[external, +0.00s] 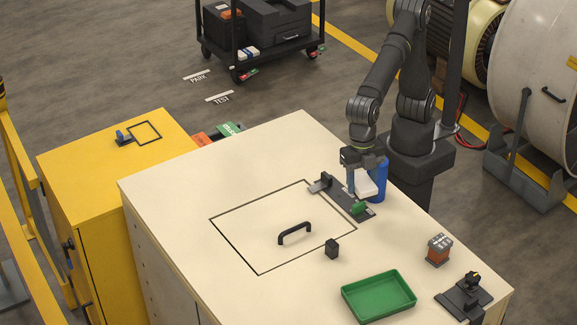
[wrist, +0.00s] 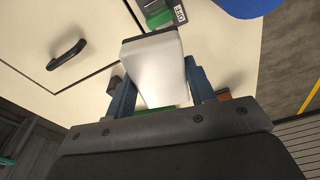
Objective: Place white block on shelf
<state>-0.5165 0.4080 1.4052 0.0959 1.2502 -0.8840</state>
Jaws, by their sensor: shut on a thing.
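The white block (wrist: 152,66) is between the two fingers of my gripper (wrist: 160,92) in the wrist view, and both fingers close on its sides. In the external view my gripper (external: 358,180) holds the white block (external: 367,184) above the right part of the cream cabinet top, close to a dark fixture with a green part (external: 358,208). A blue cylinder (external: 378,180) stands just behind the block. I cannot tell for sure which thing is the shelf.
A black handle (external: 294,233) stands up within an outlined square on the cream top (external: 200,175). A small black block (external: 332,249), a green tray (external: 378,296), an orange-grey block (external: 439,249) and a black fixture (external: 466,296) are nearer. A yellow cabinet (external: 85,160) stands left.

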